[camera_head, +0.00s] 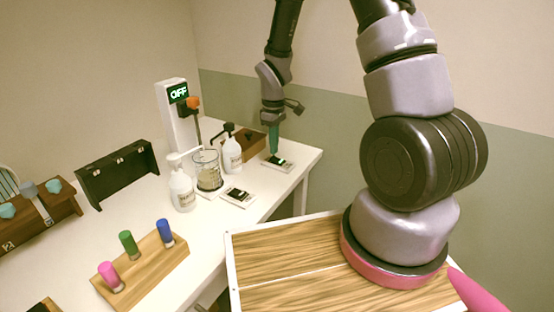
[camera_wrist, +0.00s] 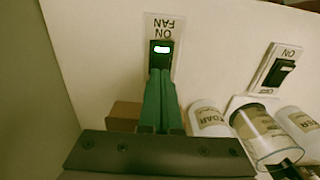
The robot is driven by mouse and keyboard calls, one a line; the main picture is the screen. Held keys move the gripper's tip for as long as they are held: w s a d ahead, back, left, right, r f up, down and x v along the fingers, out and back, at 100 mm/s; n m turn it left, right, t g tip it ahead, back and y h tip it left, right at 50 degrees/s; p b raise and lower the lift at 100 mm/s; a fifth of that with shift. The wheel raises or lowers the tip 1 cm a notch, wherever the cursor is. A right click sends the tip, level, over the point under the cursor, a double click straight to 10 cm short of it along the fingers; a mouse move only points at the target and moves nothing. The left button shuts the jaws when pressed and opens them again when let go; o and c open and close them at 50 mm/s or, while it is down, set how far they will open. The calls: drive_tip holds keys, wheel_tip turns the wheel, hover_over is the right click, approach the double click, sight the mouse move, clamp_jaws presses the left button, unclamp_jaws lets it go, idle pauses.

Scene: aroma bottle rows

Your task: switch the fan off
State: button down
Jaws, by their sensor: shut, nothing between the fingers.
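The fan switch (camera_head: 283,165) is a dark rocker on a white plate on the table's right part. In the wrist view its plate (camera_wrist: 176,24) is marked ON and FAN, upside down, and a pale light glows on the dark rocker (camera_wrist: 161,48). My gripper (camera_head: 274,151) is shut and empty, with its green fingers pointing down over the switch. In the wrist view the fingertips (camera_wrist: 160,72) are at the rocker's near end and hide that part of the plate. I cannot tell whether they touch it.
A second switch (camera_wrist: 281,73) stands to the right, near a glass beaker (camera_head: 208,172) and white bottles (camera_head: 182,190). A white tower (camera_head: 177,120) with a lit green display reading OFF stands behind. A wooden block (camera_head: 252,142) is close to my gripper.

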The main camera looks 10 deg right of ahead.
drive_tip(key=shift+f, duration=0.95)
idle(0.3)
drive_tip(key=shift+r, duration=3.55)
wheel_tip(320, 180, up, 18)
drive_tip(key=m+t, duration=0.3)
drive_tip(key=m, duration=0.3)
hover_over(274, 158)
drive_tip(key=s+d, duration=0.4)
drive_tip(key=s, duration=0.1)
drive_tip(key=s+d+r+m+t+y, duration=0.2)
drive_tip(key=s+r+m, duration=0.5)
drive_tip(key=s+r, duration=0.5)
drive_tip(key=s+d+t, duration=0.1)
drive_tip(key=s+t, duration=0.1)
drive_tip(key=shift+s+r, duration=0.15)
drive_tip(key=shift+s, duration=0.15)
